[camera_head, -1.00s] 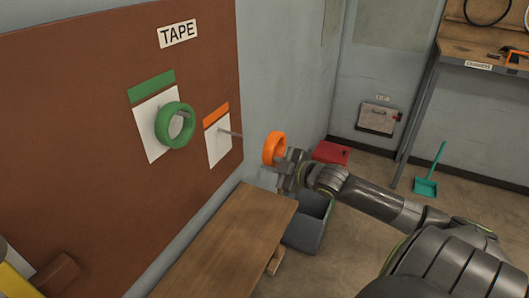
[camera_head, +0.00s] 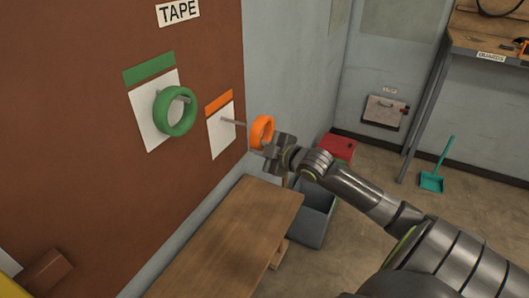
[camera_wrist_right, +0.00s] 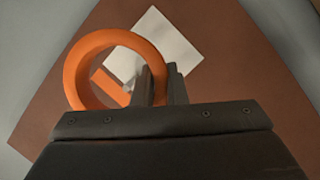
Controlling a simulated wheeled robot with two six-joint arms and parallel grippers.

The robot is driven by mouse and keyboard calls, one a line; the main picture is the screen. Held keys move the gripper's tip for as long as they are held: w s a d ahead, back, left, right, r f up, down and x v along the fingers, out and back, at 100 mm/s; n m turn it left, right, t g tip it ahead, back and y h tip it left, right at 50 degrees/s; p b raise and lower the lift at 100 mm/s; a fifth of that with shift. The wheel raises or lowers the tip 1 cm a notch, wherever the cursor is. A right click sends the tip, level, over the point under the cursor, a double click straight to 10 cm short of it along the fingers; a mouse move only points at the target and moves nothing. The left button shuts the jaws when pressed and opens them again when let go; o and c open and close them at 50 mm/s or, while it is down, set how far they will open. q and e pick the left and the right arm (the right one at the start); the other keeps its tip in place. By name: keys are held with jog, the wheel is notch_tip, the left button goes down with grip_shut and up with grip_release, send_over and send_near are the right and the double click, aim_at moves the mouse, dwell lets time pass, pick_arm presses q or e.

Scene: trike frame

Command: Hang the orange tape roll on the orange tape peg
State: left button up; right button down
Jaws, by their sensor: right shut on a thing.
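My right gripper (camera_head: 272,149) is shut on the orange tape roll (camera_head: 262,131) and holds it upright in front of the brown board. The orange tape peg (camera_head: 233,122) sticks out from the board at a white card with an orange strip (camera_head: 219,102). In the head view the peg's tip is close to the roll's left side; I cannot tell whether it enters the hole. In the right wrist view the roll (camera_wrist_right: 70,77) is gripped at its right rim, and the orange strip (camera_wrist_right: 108,84) shows through its hole. My left gripper is not in view.
A green tape roll (camera_head: 161,117) hangs on its own peg to the left. A wooden bench (camera_head: 235,235) stands below the board, with a grey bin (camera_head: 312,220) and red box (camera_head: 338,147) to its right. The space around the held roll looks clear.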

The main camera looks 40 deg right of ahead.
jog(key=shift+w+a, duration=0.15)
jog(key=shift+w, duration=0.1)
jog(key=w, duration=0.1)
jog(key=w+a+b, duration=0.1)
jog(key=w+b, duration=0.1)
jog(key=shift+w+a+f, duration=0.2)
jog(key=shift+w+a, duration=0.1)
jog(key=shift+w, duration=0.1)
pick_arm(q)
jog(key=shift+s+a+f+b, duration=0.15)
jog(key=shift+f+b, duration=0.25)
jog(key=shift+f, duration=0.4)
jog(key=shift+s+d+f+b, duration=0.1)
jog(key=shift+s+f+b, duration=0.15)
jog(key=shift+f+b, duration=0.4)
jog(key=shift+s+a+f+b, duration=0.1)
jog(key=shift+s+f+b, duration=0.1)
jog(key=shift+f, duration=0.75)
pick_arm(e)
jog(key=shift+a+x, duration=0.25)
jog(key=shift+x, duration=0.75)
jog(key=shift+a+x, duration=0.2)
jog(key=shift+x, duration=0.75)
